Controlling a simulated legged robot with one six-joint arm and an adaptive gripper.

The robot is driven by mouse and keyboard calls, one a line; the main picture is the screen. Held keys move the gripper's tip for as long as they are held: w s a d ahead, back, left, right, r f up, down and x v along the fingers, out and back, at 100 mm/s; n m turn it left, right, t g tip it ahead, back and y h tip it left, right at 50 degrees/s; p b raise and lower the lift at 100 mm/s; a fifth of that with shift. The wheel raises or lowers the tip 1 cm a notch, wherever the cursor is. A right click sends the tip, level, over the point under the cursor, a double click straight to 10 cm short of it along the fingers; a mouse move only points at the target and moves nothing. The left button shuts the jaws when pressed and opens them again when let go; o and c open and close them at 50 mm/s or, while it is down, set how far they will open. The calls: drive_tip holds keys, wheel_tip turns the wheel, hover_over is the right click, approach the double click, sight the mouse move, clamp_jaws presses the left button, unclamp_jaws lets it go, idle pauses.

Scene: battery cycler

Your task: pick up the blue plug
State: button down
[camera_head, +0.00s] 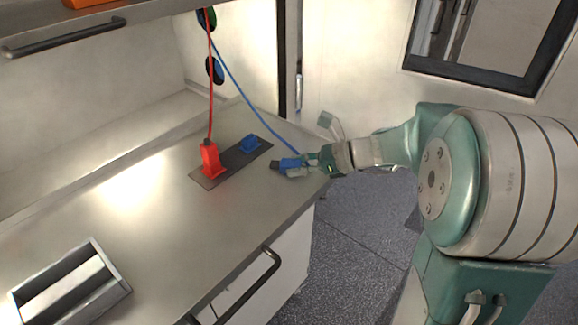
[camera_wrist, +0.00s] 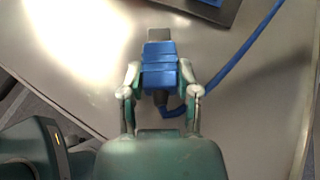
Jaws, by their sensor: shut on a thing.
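The blue plug (camera_head: 289,164) is held in my gripper (camera_head: 302,163) near the right edge of the counter. In the wrist view the blue plug (camera_wrist: 158,66) sits between the two fingers of my gripper (camera_wrist: 160,78), with its grey tip pointing away from my palm. Its blue cable (camera_head: 250,104) runs from the plug's rear up to the wall. The same cable (camera_wrist: 240,60) curves off to the right in the wrist view. I cannot tell whether the plug touches the counter below.
A dark plate (camera_head: 222,173) on the counter (camera_head: 165,225) carries a red plug (camera_head: 210,158) with a red cable and a blue block (camera_head: 250,143). A metal tray (camera_head: 118,284) stands at the front left. A handle (camera_head: 262,285) juts from the counter front. The counter's middle is clear.

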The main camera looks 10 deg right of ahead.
sight(298, 163)
drive_tip(key=shift+r, duration=0.1)
drive_tip(key=shift+r, duration=0.25)
wheel_tip(298, 163, up, 2)
drive_tip(key=shift+r, duration=0.2)
drive_tip(key=s+r, duration=0.4)
drive_tip(key=r, duration=0.1)
drive_tip(key=s+r, duration=0.5)
drive_tip(key=s, duration=0.5)
drive_tip(key=shift+a, duration=0.25)
